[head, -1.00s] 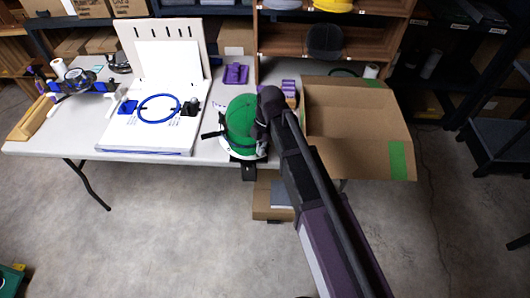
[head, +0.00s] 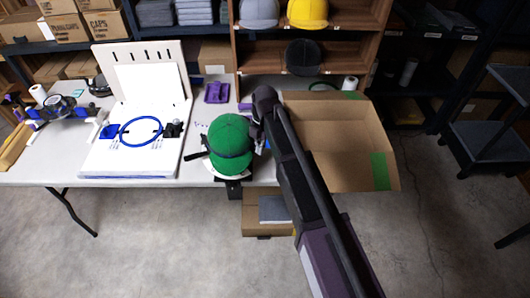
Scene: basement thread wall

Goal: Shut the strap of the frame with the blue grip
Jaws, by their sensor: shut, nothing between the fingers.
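A green cap (head: 228,135) sits on a dark holder at the table's front edge. A dark strap (head: 234,155) crosses the cap low, just above its brim. A black piece (head: 195,155) sticks out at the cap's left side. I cannot make out a blue grip on this frame. My gripper (head: 261,142) is at the cap's right side, shut and empty. My arm partly hides it, and I cannot tell whether it touches the cap or strap. A blue ring (head: 141,131) with a blue block and a black block lies on the white board at left.
The white table (head: 60,172) carries a purple part (head: 216,92) behind the cap and a blue-and-black device (head: 62,108) at far left. An open cardboard box (head: 335,135) stands right of my arm. Shelves with caps stand behind. The floor in front is clear.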

